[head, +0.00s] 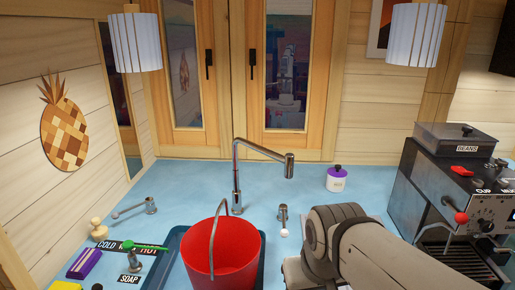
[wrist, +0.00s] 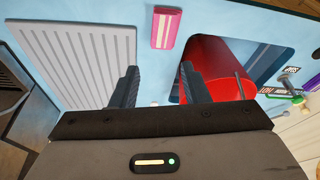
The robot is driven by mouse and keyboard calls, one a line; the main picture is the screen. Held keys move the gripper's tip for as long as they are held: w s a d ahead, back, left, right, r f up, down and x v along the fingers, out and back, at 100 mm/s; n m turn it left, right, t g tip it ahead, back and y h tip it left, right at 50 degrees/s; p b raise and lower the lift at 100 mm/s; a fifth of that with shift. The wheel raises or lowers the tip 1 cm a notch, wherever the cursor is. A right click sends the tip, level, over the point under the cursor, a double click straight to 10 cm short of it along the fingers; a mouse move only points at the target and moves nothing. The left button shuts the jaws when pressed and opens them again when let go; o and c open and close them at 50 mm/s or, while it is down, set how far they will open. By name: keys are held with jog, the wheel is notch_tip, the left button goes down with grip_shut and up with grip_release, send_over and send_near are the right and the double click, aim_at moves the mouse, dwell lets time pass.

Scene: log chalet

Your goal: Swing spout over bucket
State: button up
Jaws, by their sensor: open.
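The metal spout (head: 262,151) rises from the counter behind the sink and angles to the right. Its thick end (head: 289,165) hangs over the blue counter, to the right of the bucket. The red bucket (head: 225,262) stands in the dark sink (head: 177,243) with its wire handle up; the bucket also shows in the wrist view (wrist: 205,75). My gripper (wrist: 157,82) is open and empty, its fingers pointing down toward the counter just left of the bucket in the wrist view. The head view shows my arm at the lower right, but not the fingers. The spout is not visible in the wrist view.
A white jar with a purple lid (head: 337,180) stands right of the spout. A small tap (head: 283,218) is behind my arm. A coffee machine (head: 450,195) fills the right. A ridged drainboard (wrist: 75,55) and a pink block (wrist: 166,28) show in the wrist view.

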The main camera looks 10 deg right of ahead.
jog(key=w+r+n+p, duration=0.1)
jog(key=w+r, duration=0.5)
jog(key=w, duration=0.6)
jog(key=w+d+r+n+y, duration=0.1)
jog(key=w+r+n, duration=0.2)
jog(key=w, duration=0.9)
jog(key=w+r+n+y+p, duration=0.1)
jog(key=w+r+n, duration=0.1)
jog(key=w+r, duration=0.6)
jog(key=shift+w+d+r+n+p, duration=0.1)
jog(key=shift+w+d, duration=0.05)
jog(key=shift+w, duration=0.65)
jog(key=shift+w+d+r+n+p, duration=0.1)
jog(key=shift+w+r, duration=0.05)
jog(key=shift+w, duration=0.65)
jog(key=shift+w+d+r+n+p, duration=0.1)
jog(key=shift+w+d, duration=0.05)
jog(key=shift+w, duration=0.65)
jog(key=shift+w+t, duration=0.3)
jog(key=shift+w+f, duration=0.2)
jog(key=shift+f, duration=0.05)
jog(key=p+x, duration=0.1)
jog(key=x, duration=0.6)
jog(key=shift+a, duration=0.1)
jog(key=shift+s, duration=0.1)
grip_shut()
